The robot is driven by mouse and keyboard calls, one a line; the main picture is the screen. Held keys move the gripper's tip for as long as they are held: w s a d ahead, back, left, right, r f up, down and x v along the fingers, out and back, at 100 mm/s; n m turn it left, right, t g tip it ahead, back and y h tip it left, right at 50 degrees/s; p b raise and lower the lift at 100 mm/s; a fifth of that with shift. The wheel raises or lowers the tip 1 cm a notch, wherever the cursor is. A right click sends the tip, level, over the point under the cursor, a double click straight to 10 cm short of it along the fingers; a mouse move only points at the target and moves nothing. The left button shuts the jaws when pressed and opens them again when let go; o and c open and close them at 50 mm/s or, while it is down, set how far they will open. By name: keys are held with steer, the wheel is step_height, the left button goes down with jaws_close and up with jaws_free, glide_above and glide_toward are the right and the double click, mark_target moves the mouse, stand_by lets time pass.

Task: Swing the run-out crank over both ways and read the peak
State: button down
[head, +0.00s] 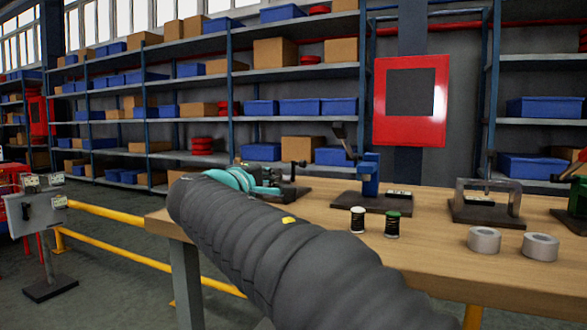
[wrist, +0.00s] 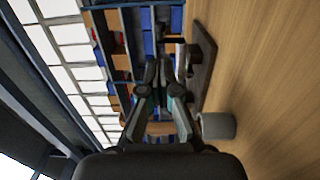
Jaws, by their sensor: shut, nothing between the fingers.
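My arm reaches across the head view to the left end of the bench, and its sleeve hides part of what stands there. My gripper shows in the wrist view (wrist: 157,72), with its dark fingers together and nothing between them. Just past the arm's end in the head view, a dark fixture (head: 291,180) with a small raised handle stands on a dark base. It is partly hidden, and I cannot tell for sure that it is the run-out crank. A dark base plate (wrist: 207,65) lies right of the fingertips in the wrist view, apart from them in the picture. No peak reading is legible.
The wooden bench (head: 440,250) carries a blue lever fixture (head: 369,177), two thread spools (head: 392,223), two grey rings (head: 484,240) and a clear-framed stand (head: 487,200). A yellow rail (head: 150,262) runs at left.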

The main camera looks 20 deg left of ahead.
mark_target(301, 164)
steer(key=w, duration=0.4)
steer(key=w+p, duration=0.1)
steer(key=w, duration=0.4)
steer(key=w+p, duration=0.1)
steer(key=w, duration=0.3)
steer(key=shift+w+d, duration=0.2)
steer(key=shift+d, duration=0.2)
steer(key=shift+r+p, duration=0.25)
steer(key=shift+p, duration=0.15)
steer(key=shift+w+g, duration=0.1)
steer(key=shift+g, duration=0.2)
